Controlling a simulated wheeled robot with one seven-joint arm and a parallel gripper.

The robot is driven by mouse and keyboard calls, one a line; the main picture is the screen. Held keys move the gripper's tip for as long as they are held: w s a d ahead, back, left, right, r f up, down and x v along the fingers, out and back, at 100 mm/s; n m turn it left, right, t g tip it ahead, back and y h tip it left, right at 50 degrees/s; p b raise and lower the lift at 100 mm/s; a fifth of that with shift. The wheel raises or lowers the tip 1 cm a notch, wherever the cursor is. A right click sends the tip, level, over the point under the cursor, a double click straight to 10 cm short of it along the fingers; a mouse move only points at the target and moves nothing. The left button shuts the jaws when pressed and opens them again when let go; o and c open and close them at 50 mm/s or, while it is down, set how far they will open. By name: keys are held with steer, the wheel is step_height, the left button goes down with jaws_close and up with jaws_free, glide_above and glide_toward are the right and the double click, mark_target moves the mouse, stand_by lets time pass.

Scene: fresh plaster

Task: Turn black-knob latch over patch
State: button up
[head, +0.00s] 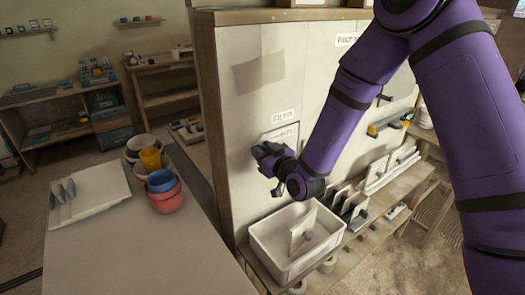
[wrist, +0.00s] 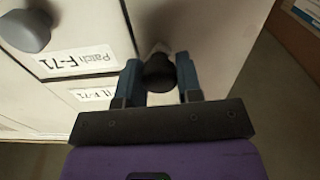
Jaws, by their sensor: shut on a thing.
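The black knob (wrist: 159,73) of the latch sits between the blue fingers of my gripper (wrist: 158,82), which is shut on it. The knob stands out from a pale panel; a lighter piece shows just behind it. In the head view my gripper (head: 268,158) is against the pale plaster wall panel (head: 232,110), hiding the knob. A label reading "Patch F-71" (wrist: 77,61) appears upside down left of the gripper in the wrist view. A darker square patch (head: 259,74) shows higher on the panel in the head view.
A grey knob (wrist: 26,30) stands on the panel at the upper left of the wrist view. Below my gripper is a white bin (head: 262,242) on a wooden shelf. A table with stacked buckets (head: 165,199) and a board with trowels (head: 90,193) stands left.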

steer(key=m, duration=0.4)
steer(key=shift+d+m, duration=0.1)
steer(key=shift+m, duration=0.2)
steer(key=shift+w+m, duration=0.1)
steer(key=shift+m, duration=2.5)
steer(key=o, duration=0.9)
steer(key=shift+o, duration=0.2)
steer(key=v, duration=1.1)
steer(key=shift+w, duration=0.15)
